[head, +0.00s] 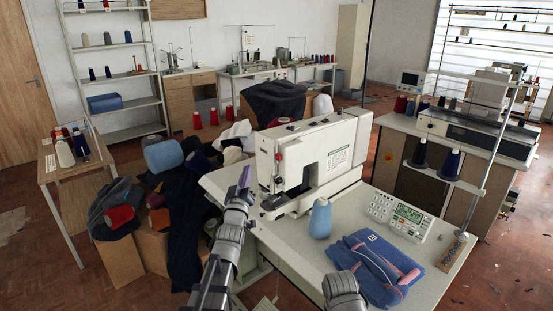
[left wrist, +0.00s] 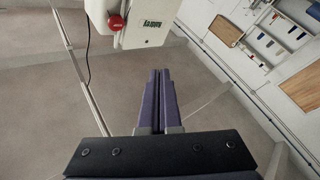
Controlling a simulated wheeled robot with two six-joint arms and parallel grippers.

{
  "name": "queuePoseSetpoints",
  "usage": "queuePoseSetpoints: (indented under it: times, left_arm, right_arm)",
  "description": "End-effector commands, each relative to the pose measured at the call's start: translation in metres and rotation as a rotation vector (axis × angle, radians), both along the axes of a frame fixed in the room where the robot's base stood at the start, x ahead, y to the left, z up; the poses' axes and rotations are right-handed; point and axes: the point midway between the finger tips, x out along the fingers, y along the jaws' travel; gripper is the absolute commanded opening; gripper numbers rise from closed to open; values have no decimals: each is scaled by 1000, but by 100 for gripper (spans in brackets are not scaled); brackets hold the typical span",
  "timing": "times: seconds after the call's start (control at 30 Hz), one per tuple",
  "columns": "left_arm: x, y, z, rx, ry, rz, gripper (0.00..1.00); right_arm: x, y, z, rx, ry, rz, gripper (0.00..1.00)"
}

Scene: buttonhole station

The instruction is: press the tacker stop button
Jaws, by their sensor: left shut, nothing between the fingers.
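The white tacker machine (head: 318,155) stands on a pale table. A red stop button (left wrist: 115,22) sits on its end face in the left wrist view, near the top, beside green lettering; a small red spot (head: 278,157) shows on the machine's left end in the head view. My left gripper (head: 245,174) has purple fingers, is shut and empty, and points up just left of the machine's end. In the left wrist view its fingertips (left wrist: 160,72) lie below and right of the button, apart from it. Part of my right arm shows at the bottom; its gripper is out of view.
A light blue thread cone (head: 320,218), folded blue garments (head: 374,268) and a control panel (head: 398,216) are on the table. Boxes with cloth piles (head: 180,215) stand left of my left arm. Open air lies around the left gripper.

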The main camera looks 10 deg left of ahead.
Motion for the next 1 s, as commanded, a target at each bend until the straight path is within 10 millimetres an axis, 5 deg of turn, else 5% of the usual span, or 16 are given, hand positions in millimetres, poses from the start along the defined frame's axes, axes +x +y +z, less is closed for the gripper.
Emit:
queuePoseSetpoints:
  times: [0.7,1.0]
  left_arm:
    - [60,-46,0,-1,1,-2,0]
    - [69,-54,0,-1,2,-1,0]
  right_arm:
    - [0,0,0,0,0,0,0]
    - [0,0,0,0,0,0,0]
